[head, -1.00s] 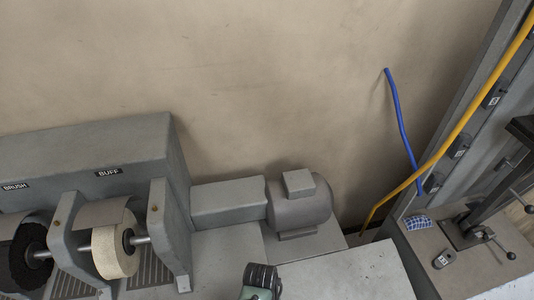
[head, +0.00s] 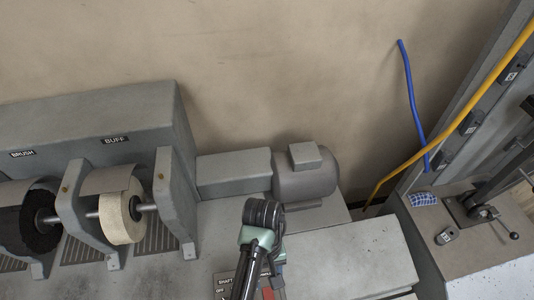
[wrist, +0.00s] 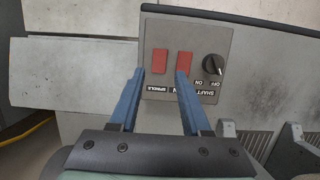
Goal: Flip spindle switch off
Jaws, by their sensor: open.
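The control panel (wrist: 206,89) is a dark plate in the wrist view, with two red switches and a black knob. The red spindle switch (wrist: 159,62) is the left one, with the SPINDLE label on its side nearer me. The other red switch (wrist: 184,58) is beside it, partly behind my right fingertip. My gripper (wrist: 159,74) is open, its two blue fingers on either side of the spindle switch in this view. I cannot tell whether they touch the panel. In the head view, my arm covers part of the panel (head: 225,284), and the fingers are hidden.
The shaft knob (wrist: 212,64) is at the panel's right. In the head view, the grey motor (head: 305,175) stands behind my arm. The buff wheel (head: 120,213) and black brush wheel (head: 22,232) are at left. A grey bench top (head: 350,262) at right is clear.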

